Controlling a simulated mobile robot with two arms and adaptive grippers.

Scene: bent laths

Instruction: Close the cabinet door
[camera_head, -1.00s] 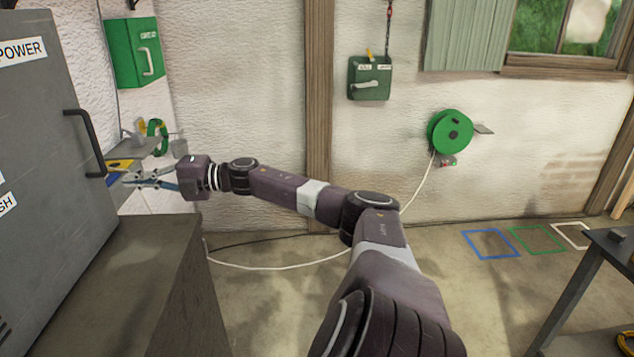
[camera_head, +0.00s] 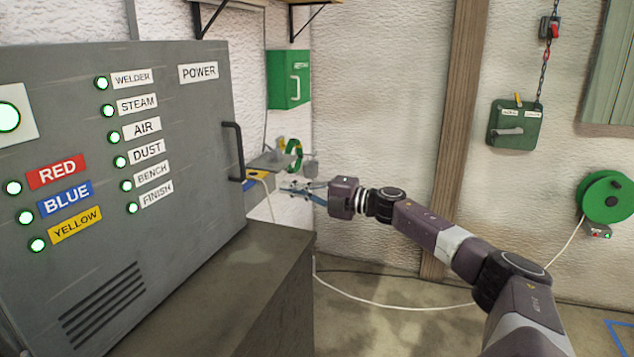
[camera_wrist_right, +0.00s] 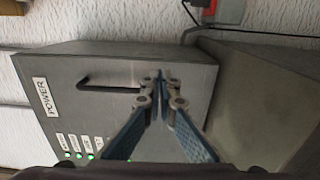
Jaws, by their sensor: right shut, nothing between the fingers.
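The grey cabinet door (camera_head: 190,130) fills the left of the head view, with a POWER label and a dark bar handle (camera_head: 237,150) near its right edge. I see no open gap at that edge, but cannot tell whether it is fully closed. My right gripper (camera_head: 288,190) is to the right of the handle, apart from it in the picture, shut and empty. In the wrist view its blue fingers (camera_wrist_right: 160,78) meet in front of the door (camera_wrist_right: 120,110), by the end of the handle (camera_wrist_right: 105,84). My left gripper is out of view.
A dark counter (camera_head: 265,255) stands below and right of the cabinet. A small shelf (camera_head: 268,163) with a green tape roll (camera_head: 293,155) is behind my gripper. A green wall box (camera_head: 289,79) hangs above it. A white cable (camera_head: 390,303) lies on the floor.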

